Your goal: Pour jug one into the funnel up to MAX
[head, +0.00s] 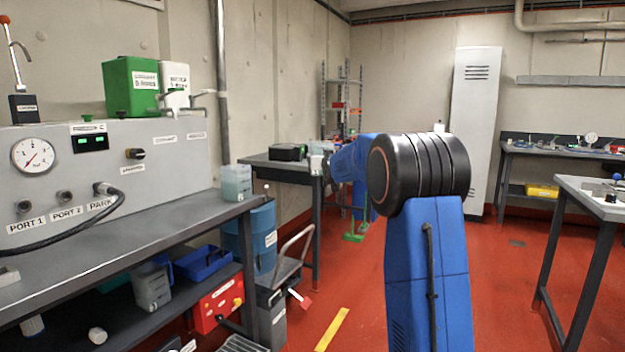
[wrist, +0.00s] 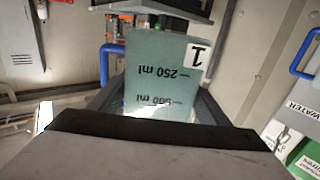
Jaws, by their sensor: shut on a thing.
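My gripper (wrist: 155,112) is shut on jug one (wrist: 160,68), a translucent pale green-blue jug. In the wrist view the dark fingers lie on both sides of it. Its "1" label and its 250 ml and 500 ml marks appear upside down in that view. I cannot tell its true tilt or the liquid level. In the head view my blue arm hides most of the gripper and the jug.
A translucent container (head: 237,182) stands at the right end of the left bench (head: 130,245). A green canister (head: 131,86) and a white one stand on the gauge panel (head: 165,155). A blue drum (head: 262,237) and a trolley stand past the bench. Red floor (head: 510,290) is open on the right.

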